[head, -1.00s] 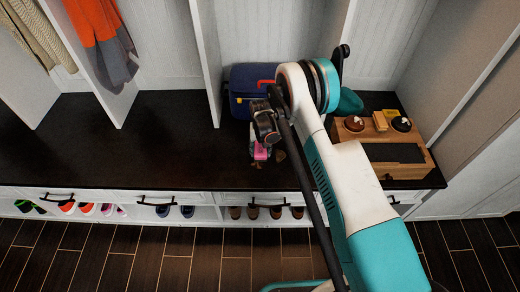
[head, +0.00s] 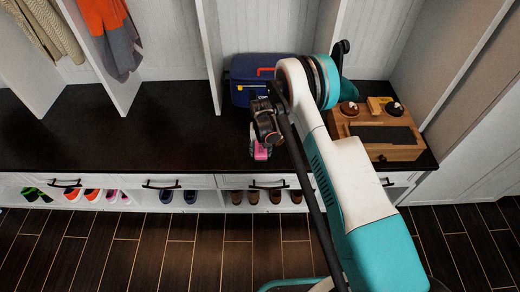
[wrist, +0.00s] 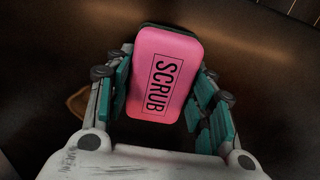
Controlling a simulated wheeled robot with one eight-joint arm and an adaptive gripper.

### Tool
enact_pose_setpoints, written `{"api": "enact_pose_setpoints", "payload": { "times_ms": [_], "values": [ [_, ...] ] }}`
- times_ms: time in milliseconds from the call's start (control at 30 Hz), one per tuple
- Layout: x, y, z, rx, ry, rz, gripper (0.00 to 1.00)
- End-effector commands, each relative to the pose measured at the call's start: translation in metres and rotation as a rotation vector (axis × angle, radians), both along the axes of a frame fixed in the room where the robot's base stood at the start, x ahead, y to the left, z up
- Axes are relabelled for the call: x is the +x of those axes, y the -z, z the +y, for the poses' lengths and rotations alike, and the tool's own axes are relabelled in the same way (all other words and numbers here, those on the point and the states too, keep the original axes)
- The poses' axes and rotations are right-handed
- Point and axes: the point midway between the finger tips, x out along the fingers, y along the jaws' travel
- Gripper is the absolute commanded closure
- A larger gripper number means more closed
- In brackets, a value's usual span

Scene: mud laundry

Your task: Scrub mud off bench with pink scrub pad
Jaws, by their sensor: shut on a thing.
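The pink scrub pad (wrist: 165,70), marked SCRUB, sits between the teal-lined fingers of my gripper (wrist: 164,82), which is shut on it. In the head view my gripper (head: 264,132) is over the front part of the dark bench (head: 160,125), with a pink bit of the pad (head: 261,152) showing below it. I cannot tell whether the pad touches the bench. A brown mud patch (wrist: 76,103) shows left of the gripper in the wrist view, partly hidden by the fingers. No mud shows clearly in the head view.
A blue case (head: 246,72) with a red handle stands behind my gripper. A wooden box (head: 398,150) with brushes on top is at the bench's right end. White dividers (head: 208,55) rise at the back. Shoes fill the cubbies below. The bench's left is clear.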

Motion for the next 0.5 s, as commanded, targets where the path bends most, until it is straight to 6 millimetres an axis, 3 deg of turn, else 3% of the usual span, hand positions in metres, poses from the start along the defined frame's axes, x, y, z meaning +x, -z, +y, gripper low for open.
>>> {"api": "enact_pose_setpoints", "payload": {
  "times_ms": [100,500],
  "values": [
    [0.002,-0.027,-0.002,0.000,0.001,-0.001,0.77],
    [0.008,-0.062,-0.009,0.000,0.003,-0.001,0.77]
  ]
}}
